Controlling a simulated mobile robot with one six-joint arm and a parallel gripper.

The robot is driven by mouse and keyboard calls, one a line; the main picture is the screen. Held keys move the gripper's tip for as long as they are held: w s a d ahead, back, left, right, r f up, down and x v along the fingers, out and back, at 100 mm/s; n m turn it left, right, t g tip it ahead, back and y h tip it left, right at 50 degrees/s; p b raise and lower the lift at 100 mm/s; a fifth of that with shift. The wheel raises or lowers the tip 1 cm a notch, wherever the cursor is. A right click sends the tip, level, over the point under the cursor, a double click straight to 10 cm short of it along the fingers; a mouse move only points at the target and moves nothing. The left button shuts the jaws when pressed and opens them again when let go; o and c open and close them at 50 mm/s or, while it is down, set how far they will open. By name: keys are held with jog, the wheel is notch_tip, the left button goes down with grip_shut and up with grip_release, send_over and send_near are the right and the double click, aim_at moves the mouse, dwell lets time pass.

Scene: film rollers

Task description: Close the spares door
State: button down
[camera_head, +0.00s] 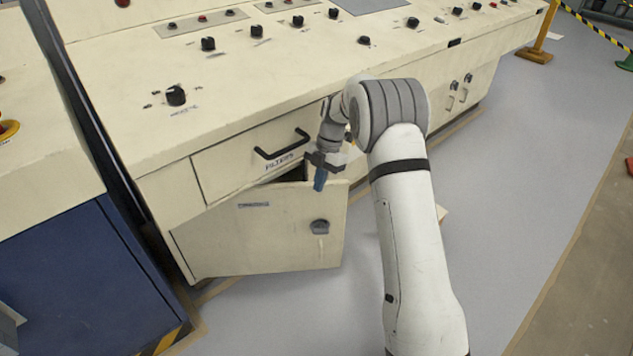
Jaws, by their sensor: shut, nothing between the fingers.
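The cream spares door (265,232) stands ajar on the lower front of the console, hinged at its left side. Its free right edge sticks out, and a dark gap shows above its top right corner. A dark latch (320,227) sits near that free edge, and a small label, too small to read, is near its top. My gripper (320,182) is shut and empty, with blue fingertips pointing down at the top right corner of the door. I cannot tell whether the fingertips touch the door.
A drawer with a black handle (282,144) is above the door, closed. The console top (230,80) carries several black knobs. A blue cabinet (85,280) stands at the left. Grey floor (540,150) is clear to the right. A yellow stand (540,45) is at the back right.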

jog(key=shift+a, duration=0.3)
